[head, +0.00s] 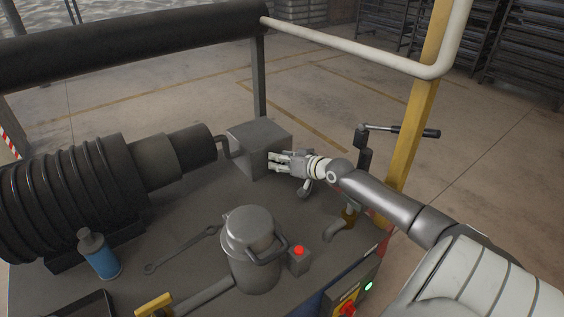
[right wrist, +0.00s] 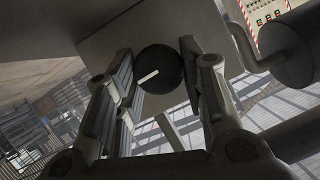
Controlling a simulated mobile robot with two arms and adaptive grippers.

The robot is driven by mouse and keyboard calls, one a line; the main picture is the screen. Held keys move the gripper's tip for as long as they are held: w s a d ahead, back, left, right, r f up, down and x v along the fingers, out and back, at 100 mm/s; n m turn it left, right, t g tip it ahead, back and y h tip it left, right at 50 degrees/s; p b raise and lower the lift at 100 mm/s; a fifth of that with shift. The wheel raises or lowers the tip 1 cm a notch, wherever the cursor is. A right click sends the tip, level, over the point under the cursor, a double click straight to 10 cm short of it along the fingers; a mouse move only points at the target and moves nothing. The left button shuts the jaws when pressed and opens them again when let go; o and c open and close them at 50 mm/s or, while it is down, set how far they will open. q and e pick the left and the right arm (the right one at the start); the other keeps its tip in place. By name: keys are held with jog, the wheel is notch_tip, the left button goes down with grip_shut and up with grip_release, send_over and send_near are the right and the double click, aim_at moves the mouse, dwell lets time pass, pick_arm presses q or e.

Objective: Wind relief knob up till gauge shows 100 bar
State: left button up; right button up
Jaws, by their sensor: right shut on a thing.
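The relief knob (right wrist: 165,82) is a dark round knob with a white line mark, on the face of a grey block (right wrist: 110,38) in the right wrist view. The white line slants up to the right there. The block shows in the head view (head: 257,133) at the back middle of the bench. My right gripper (head: 272,161) is at the block's right side, and its fingers (right wrist: 158,75) are shut on the knob from both sides. The knob is hidden by the gripper in the head view. I cannot make out a gauge or a reading. My left gripper is not in view.
A ribbed dark cylinder (head: 75,185) fills the bench's left. A grey lidded can (head: 250,245), a red button box (head: 299,259), a wrench (head: 182,249) and a blue bottle (head: 101,260) stand or lie in front. A crank handle (head: 400,130) and yellow post (head: 415,125) are at right.

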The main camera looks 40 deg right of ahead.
jog(key=o, duration=1)
jog(key=shift+v, duration=6)
